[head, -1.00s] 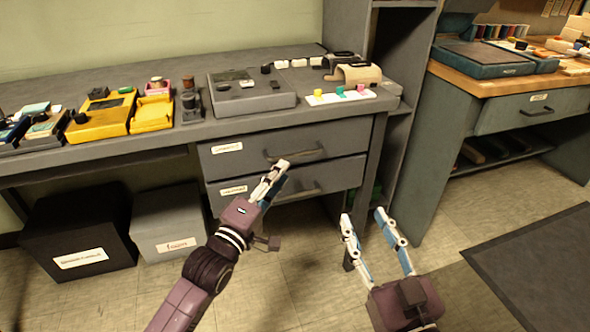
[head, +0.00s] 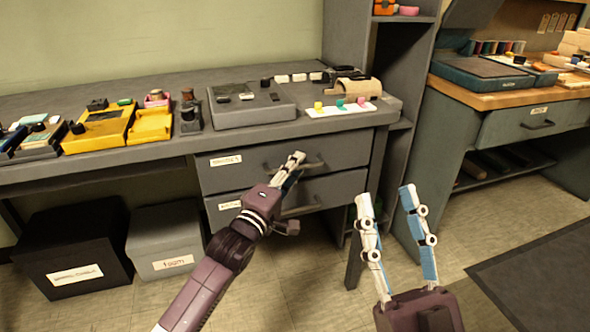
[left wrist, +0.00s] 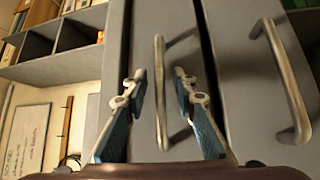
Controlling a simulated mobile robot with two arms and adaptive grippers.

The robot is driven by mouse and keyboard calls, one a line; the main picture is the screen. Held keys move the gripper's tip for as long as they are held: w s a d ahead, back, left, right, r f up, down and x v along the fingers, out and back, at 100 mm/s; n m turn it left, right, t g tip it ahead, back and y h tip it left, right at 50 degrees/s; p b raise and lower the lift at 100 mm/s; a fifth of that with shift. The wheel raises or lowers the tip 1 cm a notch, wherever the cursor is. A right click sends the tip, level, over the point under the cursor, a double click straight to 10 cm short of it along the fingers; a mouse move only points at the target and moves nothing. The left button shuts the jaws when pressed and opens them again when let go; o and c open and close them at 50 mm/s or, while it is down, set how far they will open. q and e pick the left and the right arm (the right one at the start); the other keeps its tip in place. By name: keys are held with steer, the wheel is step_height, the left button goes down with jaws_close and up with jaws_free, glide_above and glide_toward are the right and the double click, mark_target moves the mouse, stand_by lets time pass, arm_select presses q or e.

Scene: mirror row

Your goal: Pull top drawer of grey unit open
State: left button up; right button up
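The grey unit stands under the desk with two drawers. The top drawer (head: 235,174) looks flush with the unit and has a bar handle (head: 313,165). My left gripper (head: 291,162) is at this handle. In the left wrist view its fingers are apart, one on each side of the top handle (left wrist: 160,100), with gaps showing between fingers and bar. The lower drawer (head: 335,188) is also closed; its handle (left wrist: 285,80) shows at the right of the wrist view. My right gripper (head: 385,195) is open and empty, in front of the unit's right side.
A black bin (head: 70,235) and a grey bin (head: 165,235) stand on the floor left of the drawers. The desktop holds yellow trays (head: 100,130) and a grey device (head: 240,108). A tall shelf (head: 400,70) and a wooden-topped bench (head: 490,95) are at the right.

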arm_select(q)
jaws_close()
steer(key=shift+s, duration=0.1)
stand_by(0.4)
